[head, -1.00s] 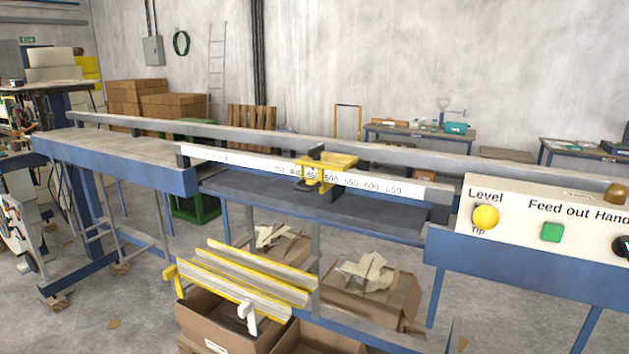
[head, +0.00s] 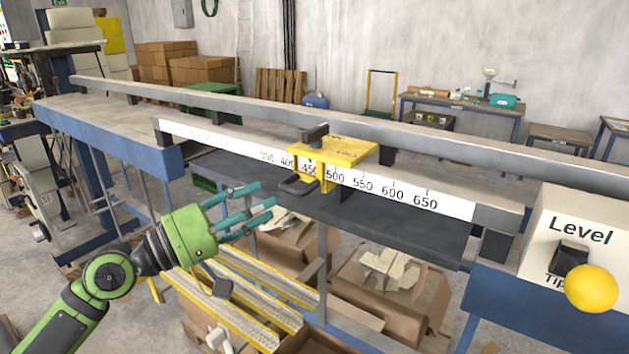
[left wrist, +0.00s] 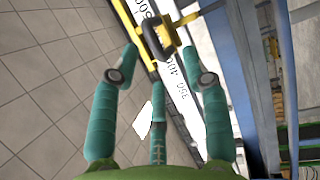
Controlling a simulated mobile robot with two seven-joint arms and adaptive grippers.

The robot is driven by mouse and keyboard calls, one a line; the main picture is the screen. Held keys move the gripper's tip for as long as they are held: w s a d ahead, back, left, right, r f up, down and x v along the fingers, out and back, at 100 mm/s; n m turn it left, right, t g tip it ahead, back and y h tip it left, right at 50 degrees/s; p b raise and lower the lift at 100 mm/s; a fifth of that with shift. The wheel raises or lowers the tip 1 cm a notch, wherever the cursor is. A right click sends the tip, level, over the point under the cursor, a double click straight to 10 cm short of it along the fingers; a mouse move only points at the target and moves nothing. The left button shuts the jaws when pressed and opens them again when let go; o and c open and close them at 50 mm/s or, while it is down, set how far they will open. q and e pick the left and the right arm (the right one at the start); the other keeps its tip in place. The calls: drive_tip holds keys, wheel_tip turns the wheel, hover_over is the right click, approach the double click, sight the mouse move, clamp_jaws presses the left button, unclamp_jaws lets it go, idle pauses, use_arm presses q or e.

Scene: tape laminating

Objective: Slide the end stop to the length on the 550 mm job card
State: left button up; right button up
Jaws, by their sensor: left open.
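The yellow end stop (head: 333,152) sits on the rail over the white scale (head: 410,194), between about the 450 and 500 marks. A dark handle loop (head: 299,187) sticks out at its front. The 550 mark is to the right of the stop. My left gripper (head: 262,196) is open and empty, just left of and slightly below the handle, apart from it in the head view. In the left wrist view the stop's yellow part and dark handle (left wrist: 157,40) show ahead, near the spread fingertips. The job card is not seen. My right gripper is not in view.
A grey bar (head: 420,137) runs along behind the scale. A panel with a Level switch and a yellow knob (head: 591,289) stands at the right. Cardboard boxes (head: 385,290) with offcuts and yellow-edged strips (head: 245,300) lie below. The space in front of the scale's right half is clear.

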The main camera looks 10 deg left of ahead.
sight(289, 189)
use_arm(q)
drive_tip(key=p+x, duration=0.1)
drive_tip(key=x, duration=0.1)
drive_tip(key=p+x, duration=0.3)
drive_tip(key=x, duration=0.1)
drive_tip(key=shift+s+d+r+p, duration=0.15)
drive_tip(key=shift+d+r+p, duration=0.15)
drive_tip(key=shift+d+r, duration=0.15)
clamp_jaws()
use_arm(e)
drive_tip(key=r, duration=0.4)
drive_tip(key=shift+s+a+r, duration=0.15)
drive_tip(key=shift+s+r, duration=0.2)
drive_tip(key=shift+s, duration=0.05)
